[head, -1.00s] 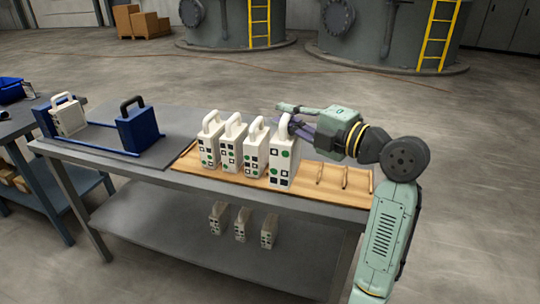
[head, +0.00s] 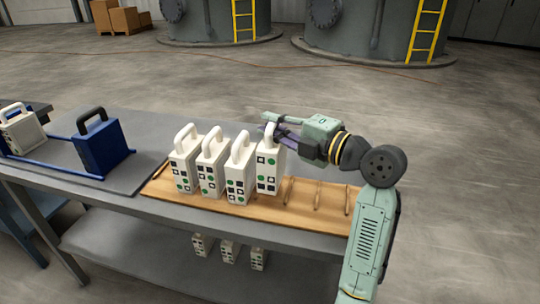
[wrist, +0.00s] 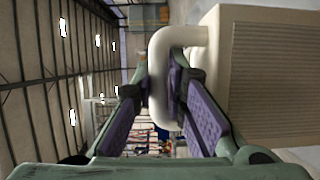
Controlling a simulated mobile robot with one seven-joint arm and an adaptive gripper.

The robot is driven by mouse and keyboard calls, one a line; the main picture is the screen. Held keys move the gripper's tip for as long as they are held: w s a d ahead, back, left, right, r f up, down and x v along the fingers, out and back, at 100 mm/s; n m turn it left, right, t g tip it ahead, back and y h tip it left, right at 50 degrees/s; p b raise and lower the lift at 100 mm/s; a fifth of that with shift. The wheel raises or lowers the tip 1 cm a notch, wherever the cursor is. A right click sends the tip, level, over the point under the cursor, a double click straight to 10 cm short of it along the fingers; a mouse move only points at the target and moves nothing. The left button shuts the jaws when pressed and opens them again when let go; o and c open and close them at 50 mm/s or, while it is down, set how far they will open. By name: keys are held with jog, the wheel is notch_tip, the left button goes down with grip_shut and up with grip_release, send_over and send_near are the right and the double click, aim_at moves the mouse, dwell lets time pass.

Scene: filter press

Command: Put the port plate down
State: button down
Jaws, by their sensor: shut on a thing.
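The port plate (head: 268,172) is a white block with black squares, green dots and a white loop handle. It is upright at the right end of a row of similar white plates, over the wooden rack board (head: 330,222). My gripper (head: 276,134) is shut on its handle, coming from the right. In the wrist view the purple-padded fingers (wrist: 168,105) close around the white handle (wrist: 160,70), with the plate's ribbed body (wrist: 275,80) at right. Whether its bottom touches the board cannot be told.
Three similar white plates, the nearest (head: 239,182), stand close on the left. The board's slots at right, between thin wooden dividers (head: 317,195), are empty. A blue frame with a blue end block (head: 98,148) stands at left. Small plates (head: 228,250) sit on the lower shelf.

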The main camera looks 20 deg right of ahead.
aim_at(282, 146)
jog(key=shift+f+b, duration=0.45)
jog(key=shift+f, duration=1.95)
jog(key=shift+f+b, duration=0.15)
jog(key=shift+b, duration=0.15)
jog(key=c, duration=1.6)
grip_release()
jog(key=shift+r+p, duration=0.3)
jog(key=shift+p, duration=0.2)
jog(key=b+v, duration=0.4)
jog(key=v, duration=0.8)
jog(key=shift+f+b, duration=0.25)
jog(key=shift+b, duration=0.1)
